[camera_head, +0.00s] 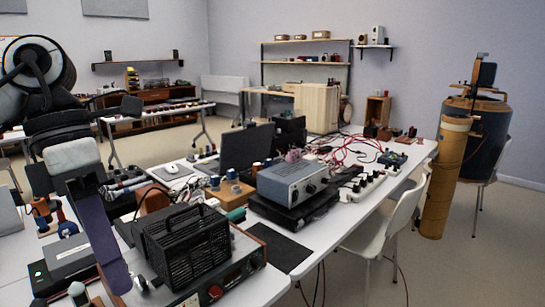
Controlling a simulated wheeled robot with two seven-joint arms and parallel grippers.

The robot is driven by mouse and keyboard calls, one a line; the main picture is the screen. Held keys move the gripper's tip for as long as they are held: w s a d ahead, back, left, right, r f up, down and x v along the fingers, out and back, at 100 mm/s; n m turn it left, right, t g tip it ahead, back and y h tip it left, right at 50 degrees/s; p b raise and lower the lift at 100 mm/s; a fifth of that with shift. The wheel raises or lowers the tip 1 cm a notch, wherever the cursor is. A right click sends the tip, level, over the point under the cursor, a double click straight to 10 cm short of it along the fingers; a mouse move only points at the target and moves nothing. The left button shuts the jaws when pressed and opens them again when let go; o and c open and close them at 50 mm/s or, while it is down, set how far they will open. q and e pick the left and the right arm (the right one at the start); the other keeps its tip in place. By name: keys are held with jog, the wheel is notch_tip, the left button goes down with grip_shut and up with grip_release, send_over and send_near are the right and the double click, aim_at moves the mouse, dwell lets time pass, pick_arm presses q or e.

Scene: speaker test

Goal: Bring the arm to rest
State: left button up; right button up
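My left arm comes in from the left edge, with a black round joint at the top and a white-grey part below it. My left gripper (108,262) hangs down at the lower left as a long purple-grey piece, over the near end of the white table (340,215). I see it from one side, so the gap between its fingers does not show. No held object shows at it. A black vented box (185,247) is just to its right in the picture. My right arm and gripper are not in view.
The table is crowded: a blue-grey amplifier (292,182), a dark laptop screen (246,148), red cables and small devices. A white chair (392,222) stands at its right side, and a tall tan cylinder (445,178) beyond. Floor shows clear at lower right.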

pick_arm(q)
jog(key=s+d+f+g+h, duration=0.25)
jog(key=d+h, duration=0.25)
jog(key=d, duration=0.6)
jog(key=s+d+f+g+h, duration=0.1)
jog(key=d+g+h, duration=0.3)
jog(key=d, duration=0.6)
jog(key=w+d+r+n+t+h, duration=0.1)
jog(key=w+d+n+t+h, duration=0.3)
jog(key=w+n+t+h, duration=0.5)
jog(key=w+a+f+n+t+y, duration=0.1)
jog(key=a+f+n+t+y, duration=0.35)
jog(key=f+n, duration=0.4)
jog(key=w+a+f+n+t+y, duration=0.2)
jog(key=a+f+n+t+y, duration=0.15)
jog(key=f+n+t, duration=0.5)
jog(key=w+a+f+n+t+y, duration=0.1)
jog(key=a+f+n+t+y, duration=0.25)
jog(key=f+n, duration=0.45)
jog(key=s+a+f+n+g+y, duration=0.3)
jog(key=s+a+f+n+g, duration=0.1)
jog(key=s+f, duration=0.5)
jog(key=s+a+f+n+g+y, duration=0.4)
jog(key=s+f, duration=0.5)
jog(key=f, duration=0.3)
jog(key=shift+s+n, duration=0.2)
jog(key=shift+n, duration=0.1)
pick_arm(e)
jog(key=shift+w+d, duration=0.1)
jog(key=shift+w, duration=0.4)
